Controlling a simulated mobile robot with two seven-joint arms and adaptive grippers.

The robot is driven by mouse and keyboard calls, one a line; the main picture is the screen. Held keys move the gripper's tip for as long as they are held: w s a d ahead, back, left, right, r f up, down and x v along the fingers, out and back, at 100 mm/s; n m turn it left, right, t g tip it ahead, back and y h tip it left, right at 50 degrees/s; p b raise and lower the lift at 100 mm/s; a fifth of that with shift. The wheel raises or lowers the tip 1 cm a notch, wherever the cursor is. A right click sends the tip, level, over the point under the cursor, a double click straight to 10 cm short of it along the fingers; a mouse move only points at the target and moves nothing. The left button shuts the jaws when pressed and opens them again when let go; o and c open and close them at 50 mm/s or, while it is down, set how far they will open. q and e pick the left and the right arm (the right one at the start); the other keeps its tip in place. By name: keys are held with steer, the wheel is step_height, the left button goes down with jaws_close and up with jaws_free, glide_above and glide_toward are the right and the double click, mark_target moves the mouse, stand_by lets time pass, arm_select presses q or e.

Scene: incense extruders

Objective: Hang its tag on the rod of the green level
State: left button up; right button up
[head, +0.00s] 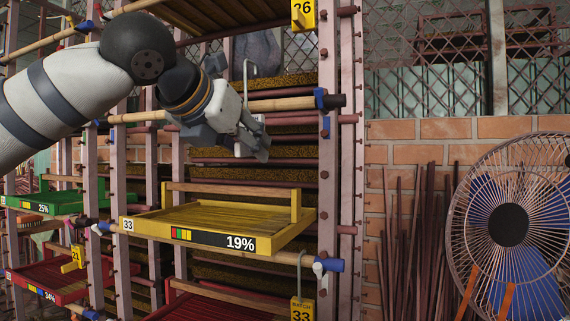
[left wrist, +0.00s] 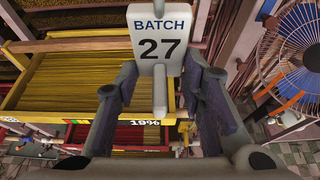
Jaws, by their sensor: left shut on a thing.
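My left gripper (head: 258,145) is shut on a white tag (left wrist: 158,35) reading "BATCH 27"; the tag stands upright between the fingers in the left wrist view. In the head view a pale hook (head: 247,68) rises above the gripper; it looks like the tag's hook. The gripper is above the yellow tray (head: 220,218), clear of it. The green tray (head: 45,203), marked 25%, is at the far left, partly behind posts. Its rod cannot be told apart clearly. My right gripper is not in view.
Rack posts (head: 328,150) and a bamboo rod (head: 285,104) lie close to my left gripper. A yellow "BATCH 33" tag (head: 302,311) hangs lower right. Another yellow tag (head: 74,258) hangs at left near a red tray (head: 40,278). A fan (head: 508,225) stands at the right.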

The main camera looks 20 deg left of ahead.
arm_select(q)
steer(key=shift+s+a+r+p, duration=1.35)
steer(key=shift+a+r, duration=0.8)
steer(key=shift+r, duration=0.65)
steer(key=s, duration=0.8)
steer(key=shift+s+a+f+p, duration=0.15)
steer(key=shift+s+f+p, duration=0.05)
steer(key=shift+s+p, duration=0.25)
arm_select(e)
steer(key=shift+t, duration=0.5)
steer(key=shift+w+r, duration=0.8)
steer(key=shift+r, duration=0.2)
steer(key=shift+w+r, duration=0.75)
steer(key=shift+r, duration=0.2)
